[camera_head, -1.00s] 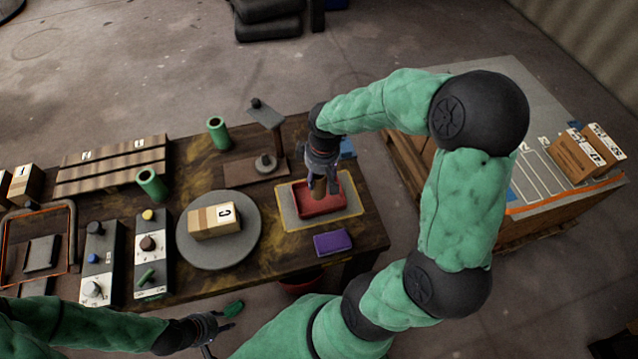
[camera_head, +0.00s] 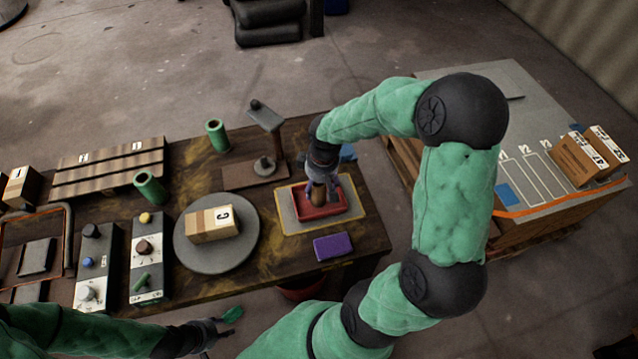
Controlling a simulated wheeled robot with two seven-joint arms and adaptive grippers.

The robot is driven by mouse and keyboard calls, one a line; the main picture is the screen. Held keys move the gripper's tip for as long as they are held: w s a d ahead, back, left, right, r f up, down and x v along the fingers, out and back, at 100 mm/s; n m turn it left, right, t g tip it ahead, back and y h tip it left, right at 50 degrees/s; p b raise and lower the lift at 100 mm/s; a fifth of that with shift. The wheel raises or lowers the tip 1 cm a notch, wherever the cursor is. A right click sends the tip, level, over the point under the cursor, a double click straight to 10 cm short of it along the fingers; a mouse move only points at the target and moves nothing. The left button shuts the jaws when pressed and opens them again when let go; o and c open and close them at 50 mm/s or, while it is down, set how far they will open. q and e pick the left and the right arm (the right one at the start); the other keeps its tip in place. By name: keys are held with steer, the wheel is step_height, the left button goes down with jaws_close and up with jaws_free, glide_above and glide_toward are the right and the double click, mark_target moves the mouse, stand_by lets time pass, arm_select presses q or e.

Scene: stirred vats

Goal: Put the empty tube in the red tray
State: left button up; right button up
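The red tray (camera_head: 328,213) lies on a grey mat with a yellow border at the right end of the dark table. A brownish tube (camera_head: 318,197), seen from above, stands roughly upright inside the tray. Whether it is empty I cannot tell. My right gripper (camera_head: 320,187) is low over the tray with its fingers spread on either side of the tube's top, and looks open. My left gripper (camera_head: 222,325) is at the bottom of the view, in front of the table. A small green piece (camera_head: 232,313) shows at its tip; its finger state is unclear.
A purple block (camera_head: 332,245) lies in front of the mat. A round grey plate (camera_head: 190,253) bearing a box (camera_head: 213,224) is to the left. Two green cylinders (camera_head: 217,136) (camera_head: 150,187), a stand (camera_head: 265,140) and control boxes (camera_head: 148,270) occupy the table.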

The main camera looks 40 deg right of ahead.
step_height(320, 180, up, 12)
steer(key=s+p, duration=0.1)
steer(key=p, duration=0.3)
steer(key=shift+r, duration=0.15)
